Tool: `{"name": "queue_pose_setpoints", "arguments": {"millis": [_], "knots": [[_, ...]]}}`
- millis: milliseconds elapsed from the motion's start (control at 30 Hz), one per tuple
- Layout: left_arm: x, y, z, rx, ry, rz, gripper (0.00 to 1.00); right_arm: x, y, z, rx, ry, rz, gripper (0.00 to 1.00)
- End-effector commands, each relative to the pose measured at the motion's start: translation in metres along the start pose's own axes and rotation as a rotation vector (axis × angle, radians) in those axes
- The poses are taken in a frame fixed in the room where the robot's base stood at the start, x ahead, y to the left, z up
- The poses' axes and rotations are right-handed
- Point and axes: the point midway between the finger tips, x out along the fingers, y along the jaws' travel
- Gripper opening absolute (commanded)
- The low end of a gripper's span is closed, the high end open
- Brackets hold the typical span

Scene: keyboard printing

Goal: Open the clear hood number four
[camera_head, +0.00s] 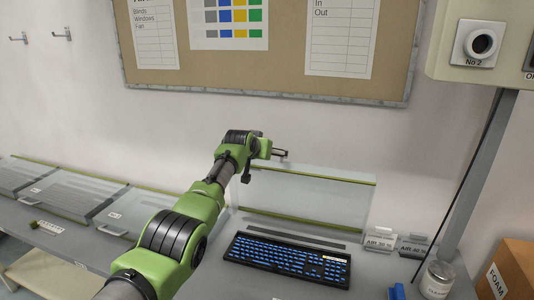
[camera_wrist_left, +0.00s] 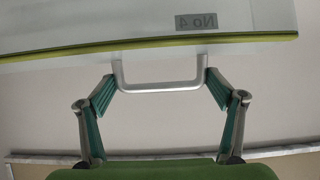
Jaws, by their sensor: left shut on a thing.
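The clear hood number four (camera_head: 318,196) stands raised, its panel tilted up behind the keyboard (camera_head: 290,259). Its green-yellow edge strips run along the top and bottom of the panel. In the head view my left gripper (camera_head: 272,151) is at the hood's upper left edge. My right gripper is not in view.
Other clear hoods (camera_head: 77,194) lie closed along the grey bench to the left. A cardboard box (camera_head: 510,270) is at the far right.

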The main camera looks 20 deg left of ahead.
Motion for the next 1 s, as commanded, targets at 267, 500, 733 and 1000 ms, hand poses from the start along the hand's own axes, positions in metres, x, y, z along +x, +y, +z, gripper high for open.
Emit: {"name": "queue_pose_setpoints", "arguments": {"millis": [267,500,733,1000], "knots": [[0.000,0.002,0.000,-0.002,0.001,0.004,0.46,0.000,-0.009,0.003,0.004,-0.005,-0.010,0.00],[0.000,0.002,0.000,-0.002,0.000,0.004,0.91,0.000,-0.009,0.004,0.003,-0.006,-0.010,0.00],[0.000,0.001,0.001,-0.001,-0.001,0.002,0.91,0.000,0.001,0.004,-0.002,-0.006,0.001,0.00],[-0.009,0.000,0.000,0.000,0.000,0.002,0.91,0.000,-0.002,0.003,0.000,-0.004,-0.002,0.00]]}}
